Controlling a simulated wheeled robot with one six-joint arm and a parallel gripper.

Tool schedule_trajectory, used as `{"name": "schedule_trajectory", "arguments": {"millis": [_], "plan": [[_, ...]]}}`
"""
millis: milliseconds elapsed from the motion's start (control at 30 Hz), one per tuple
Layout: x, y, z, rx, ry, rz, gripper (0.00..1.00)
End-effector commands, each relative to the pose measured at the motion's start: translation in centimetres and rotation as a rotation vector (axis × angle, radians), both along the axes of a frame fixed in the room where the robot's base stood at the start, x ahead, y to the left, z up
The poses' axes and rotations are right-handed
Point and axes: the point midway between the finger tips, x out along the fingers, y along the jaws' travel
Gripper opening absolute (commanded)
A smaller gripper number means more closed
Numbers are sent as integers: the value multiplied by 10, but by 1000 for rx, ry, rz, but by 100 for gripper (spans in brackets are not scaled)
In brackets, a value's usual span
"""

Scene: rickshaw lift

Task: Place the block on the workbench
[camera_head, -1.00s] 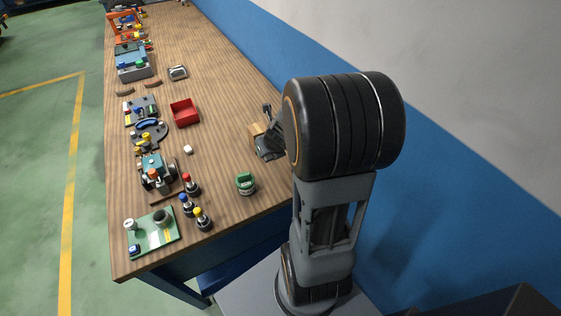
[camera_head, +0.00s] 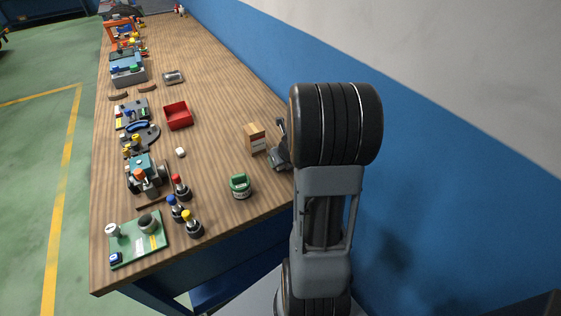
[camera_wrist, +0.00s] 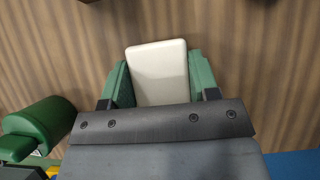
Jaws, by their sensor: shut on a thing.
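The block (camera_head: 255,138) shows in the head view as a tan box with a pale label, at the left end of my gripper (camera_head: 277,150). In the wrist view the block (camera_wrist: 159,72) shows a cream-white face between the two green fingers of my gripper (camera_wrist: 160,78). My gripper is shut on it. The workbench (camera_head: 215,115) is a long brown wood-grain top. The block is over its right part; I cannot tell whether its underside touches the surface. My arm hides part of the bench's right edge.
A green round container (camera_head: 240,185) stands near the block, towards the front edge. Several bottles and toy-like devices line the left side. Bare wood lies between. A blue wall (camera_head: 430,190) runs along the right.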

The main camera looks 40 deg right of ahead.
Motion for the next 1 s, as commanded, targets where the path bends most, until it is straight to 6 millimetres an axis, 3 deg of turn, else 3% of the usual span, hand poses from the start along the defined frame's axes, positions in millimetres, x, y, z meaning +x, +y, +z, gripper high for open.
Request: {"name": "schedule_trajectory", "arguments": {"millis": [367,400,633,867,1000], "plan": [[0,0,-4,-1,0,1,27],[0,0,-3,-1,0,1,59],[0,0,-3,-1,0,1,80],[0,0,-2,0,0,0,80],[-3,0,8,-1,-1,-1,80]]}}
